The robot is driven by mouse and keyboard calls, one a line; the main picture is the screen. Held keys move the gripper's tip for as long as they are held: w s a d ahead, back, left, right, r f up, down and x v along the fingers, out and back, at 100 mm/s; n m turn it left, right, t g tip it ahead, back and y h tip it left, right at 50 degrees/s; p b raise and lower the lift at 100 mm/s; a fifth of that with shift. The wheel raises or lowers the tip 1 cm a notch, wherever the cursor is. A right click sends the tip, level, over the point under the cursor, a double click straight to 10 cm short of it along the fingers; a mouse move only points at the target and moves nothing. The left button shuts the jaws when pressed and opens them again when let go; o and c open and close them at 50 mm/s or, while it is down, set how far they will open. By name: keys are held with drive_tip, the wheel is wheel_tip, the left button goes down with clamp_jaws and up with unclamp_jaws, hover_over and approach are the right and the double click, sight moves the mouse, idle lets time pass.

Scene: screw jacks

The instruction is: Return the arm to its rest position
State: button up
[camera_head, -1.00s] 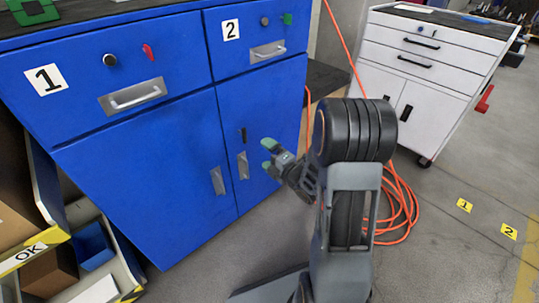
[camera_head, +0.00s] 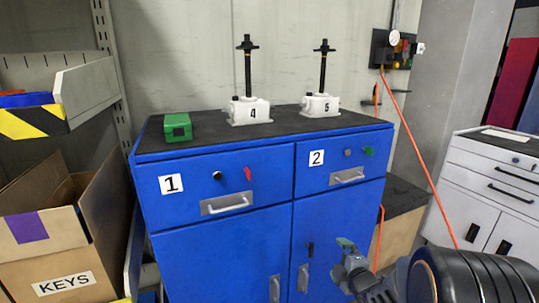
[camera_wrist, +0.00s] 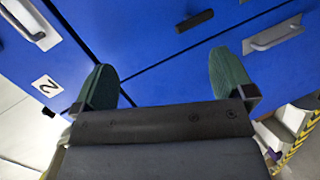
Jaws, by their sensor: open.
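My gripper (camera_head: 345,246) shows at the lower right of the head view, in front of the blue cabinet's right door. In the wrist view my gripper (camera_wrist: 165,82) has its two green fingertips wide apart, with nothing between them. The blue cabinet (camera_head: 240,240) fills the background there. My arm is folded at the lower right of the head view, its lower part cut off by the frame edge.
Screw jacks 4 (camera_head: 248,108) and 5 (camera_head: 320,103) stand upright on the cabinet top beside a green box (camera_head: 178,127). A KEYS carton (camera_head: 60,250) is at left. An orange hose (camera_head: 425,165) hangs at right, near a white drawer cabinet (camera_head: 495,190).

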wheel_tip(320, 180, up, 12)
drive_tip(key=s+m+g+h+p, duration=0.2)
drive_tip(key=m+h+p, duration=0.1)
drive_tip(key=m+p, duration=0.3)
drive_tip(key=s+a+r+m+g+p, duration=0.2)
drive_tip(key=s+r+m+g+p, duration=0.2)
drive_tip(key=s+r+p, duration=0.4)
drive_tip(key=s+a+r+m+g+p, duration=0.3)
drive_tip(key=s+r+m+g+p, duration=0.2)
drive_tip(key=r, duration=0.9)
drive_tip(key=s+m+p, duration=0.2)
drive_tip(key=s+p, duration=0.2)
drive_tip(key=p, duration=0.2)
drive_tip(key=shift+s+a+m, duration=0.25)
drive_tip(key=shift+a+m, duration=0.05)
